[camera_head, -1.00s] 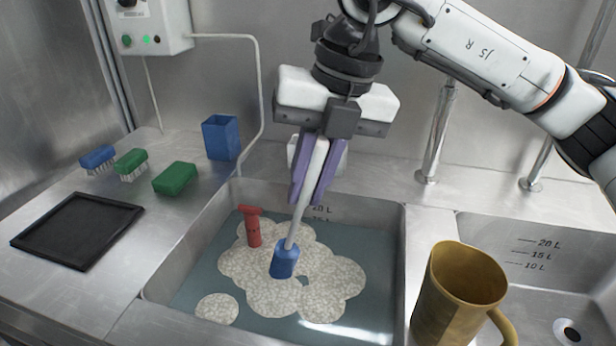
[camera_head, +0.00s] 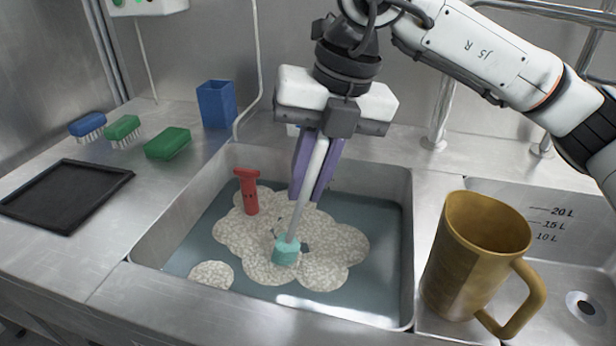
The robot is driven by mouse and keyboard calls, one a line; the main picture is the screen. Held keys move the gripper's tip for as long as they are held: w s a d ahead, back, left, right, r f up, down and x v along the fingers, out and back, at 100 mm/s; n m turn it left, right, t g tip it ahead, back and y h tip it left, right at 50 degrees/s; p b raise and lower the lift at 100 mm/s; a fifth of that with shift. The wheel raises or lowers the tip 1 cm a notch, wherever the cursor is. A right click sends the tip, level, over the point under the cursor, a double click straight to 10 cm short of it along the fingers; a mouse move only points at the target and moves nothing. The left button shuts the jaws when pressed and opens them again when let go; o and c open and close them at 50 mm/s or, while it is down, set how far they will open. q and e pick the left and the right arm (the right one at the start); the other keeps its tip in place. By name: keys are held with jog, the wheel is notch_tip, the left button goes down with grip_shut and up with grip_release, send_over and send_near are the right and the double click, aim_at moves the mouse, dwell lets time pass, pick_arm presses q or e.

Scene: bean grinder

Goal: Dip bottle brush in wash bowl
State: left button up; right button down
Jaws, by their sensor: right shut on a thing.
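My right gripper (camera_head: 312,190), with purple fingers, is shut on the white handle of the bottle brush (camera_head: 302,205). The brush points down and tilts slightly, its lower end towards the left. Its teal head (camera_head: 286,251) is in the white foam of the wash bowl (camera_head: 387,285), a steel basin sunk in the counter and holding bluish water. Foam surrounds the head, and its lowest part is hard to make out. My left gripper is not in view.
A red tool (camera_head: 248,192) stands up from the foam. A brown mug (camera_head: 470,255) stands right of the basin, beside a second sink (camera_head: 560,270). A blue cup (camera_head: 217,104), several brushes and pads, and a black tray (camera_head: 66,196) are on the left counter.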

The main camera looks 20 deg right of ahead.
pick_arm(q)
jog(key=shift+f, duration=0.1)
